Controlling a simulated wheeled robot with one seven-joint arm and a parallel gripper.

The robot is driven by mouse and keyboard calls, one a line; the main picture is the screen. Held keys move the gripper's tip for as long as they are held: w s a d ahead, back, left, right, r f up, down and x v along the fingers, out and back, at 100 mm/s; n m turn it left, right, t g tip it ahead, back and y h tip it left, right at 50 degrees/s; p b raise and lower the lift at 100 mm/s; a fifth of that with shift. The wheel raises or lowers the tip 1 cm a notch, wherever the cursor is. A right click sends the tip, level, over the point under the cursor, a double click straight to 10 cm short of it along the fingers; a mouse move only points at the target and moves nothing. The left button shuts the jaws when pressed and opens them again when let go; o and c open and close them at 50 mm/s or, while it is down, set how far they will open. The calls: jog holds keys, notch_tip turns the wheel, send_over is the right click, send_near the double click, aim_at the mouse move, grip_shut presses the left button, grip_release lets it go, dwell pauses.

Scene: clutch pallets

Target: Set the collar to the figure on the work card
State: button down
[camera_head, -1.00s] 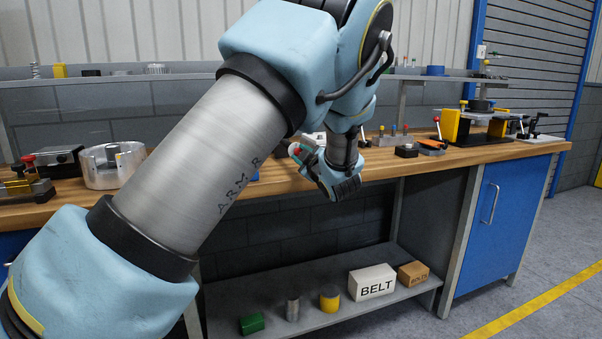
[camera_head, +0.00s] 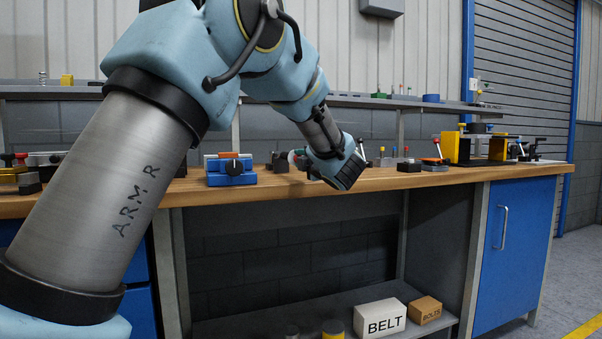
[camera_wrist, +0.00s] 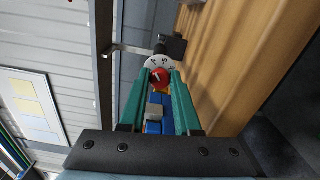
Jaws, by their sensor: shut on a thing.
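My gripper (camera_wrist: 158,95) has green fingers closed around a narrow blue tool (camera_wrist: 153,127) with a grey block on it. A red ball-shaped end (camera_wrist: 160,77) shows between the fingertips, with some yellow below it. Just beyond it is a white collar (camera_wrist: 158,62) with black figures. I cannot tell which figure is set, nor whether the collar belongs to the held tool. In the head view my gripper (camera_head: 299,158) is over the bench's front edge, pointing left, and its hold is too small to make out. I see no readable work card.
A yellow-and-black press (camera_head: 478,148) stands at right. A BELT box (camera_head: 380,317) is on the lower shelf. A sheet with coloured cells (camera_wrist: 35,108) hangs on the wall, unreadable.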

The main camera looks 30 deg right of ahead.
jog(key=shift+n+b, duration=0.4)
jog(key=c, duration=0.6)
grip_release()
jog(key=shift+s, duration=0.1)
jog(key=s, duration=0.3)
jog(key=s+a, duration=0.1)
jog(key=s, duration=0.6)
jog(key=shift+s+a, duration=0.2)
jog(key=shift+s, duration=0.05)
